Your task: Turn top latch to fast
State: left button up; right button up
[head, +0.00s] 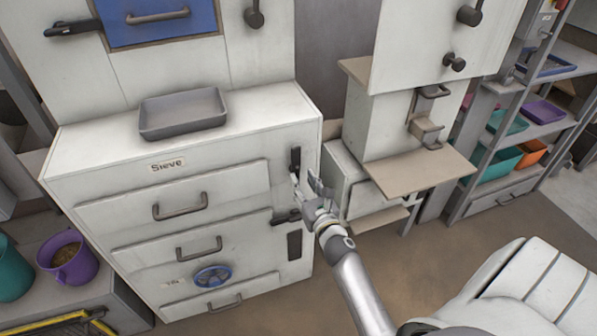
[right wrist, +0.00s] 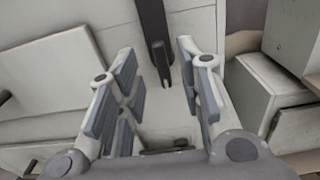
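The white cabinet labelled "Sieve" (head: 250,125) has a black top latch (head: 295,158) at the right end of its front, beside the top drawer (head: 180,200). In the right wrist view the latch (right wrist: 160,60) is a dark upright bar with its narrow end pointing down. A second dark latch (head: 286,216) sits lower, its handle lying roughly sideways. My right gripper (head: 308,182) is open in front of the cabinet, near the top latch. In the right wrist view the latch's lower end shows between its spread fingers; I cannot tell if they touch it. My left gripper is not in view.
A grey tray (head: 183,114) sits on the cabinet top. A blue handwheel (head: 212,276) is on the lower front. A white machine with a tan shelf (head: 420,173) stands to the right. Buckets, including a purple one (head: 67,257), stand at the left. Floor (head: 400,265) shows free in front.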

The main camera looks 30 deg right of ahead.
aim_at(298, 172)
jog(key=shift+x, duration=2.35)
jog(key=shift+s, duration=0.1)
grip_shut()
